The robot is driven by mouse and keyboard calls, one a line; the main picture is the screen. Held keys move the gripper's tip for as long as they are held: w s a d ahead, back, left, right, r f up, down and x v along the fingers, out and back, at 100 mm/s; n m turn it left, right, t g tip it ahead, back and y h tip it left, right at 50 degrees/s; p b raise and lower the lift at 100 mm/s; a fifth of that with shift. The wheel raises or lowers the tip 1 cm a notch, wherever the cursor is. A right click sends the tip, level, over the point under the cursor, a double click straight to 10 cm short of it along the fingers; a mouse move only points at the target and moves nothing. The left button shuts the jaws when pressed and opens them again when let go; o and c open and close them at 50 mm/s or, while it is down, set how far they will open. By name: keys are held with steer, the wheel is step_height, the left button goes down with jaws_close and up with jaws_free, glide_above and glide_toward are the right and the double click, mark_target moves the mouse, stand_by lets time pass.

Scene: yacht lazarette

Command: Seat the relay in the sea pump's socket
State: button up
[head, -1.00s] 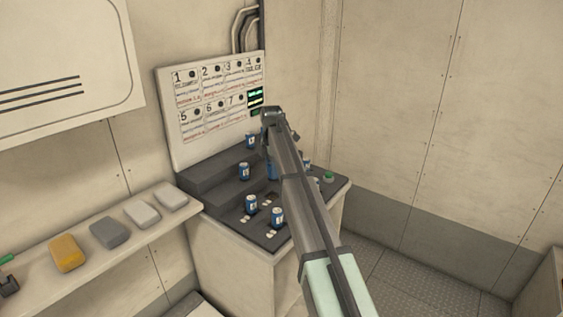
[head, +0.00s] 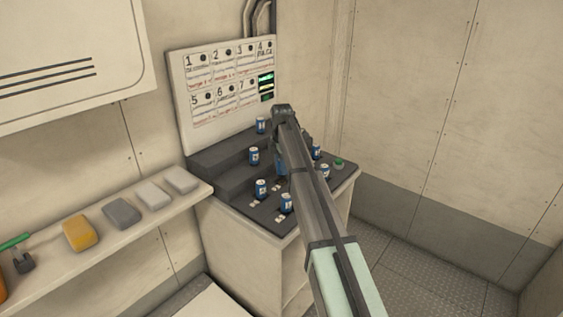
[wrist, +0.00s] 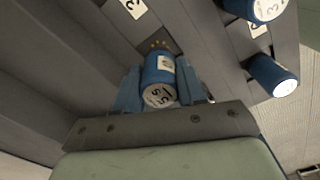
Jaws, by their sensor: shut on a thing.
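My gripper (wrist: 167,92) is shut on a blue relay (wrist: 160,68) with a pale marked end and a white label. In the wrist view the relay sits between the two blue fingers. A socket (wrist: 157,44) with small brass contacts shows just beyond it, partly hidden by the relay. I cannot tell whether the relay touches the socket. In the head view my gripper (head: 281,160) points down over the dark stepped console (head: 222,172), and my arm hides part of it. I cannot tell which socket is the sea pump's.
Several other blue relays stand on the console, among them one at the front (head: 286,203) and one close right in the wrist view (wrist: 271,76). A numbered board (head: 213,104) stands behind. A green button (head: 338,163) is at right. A shelf (head: 150,222) holds several blocks.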

steer(key=shift+f, duration=1.6)
steer(key=o, duration=1.2)
steer(key=shift+c, duration=0.2)
steer(key=shift+r, duration=0.1)
step_height(320, 180, up, 14)
steer(key=shift+f, duration=0.2)
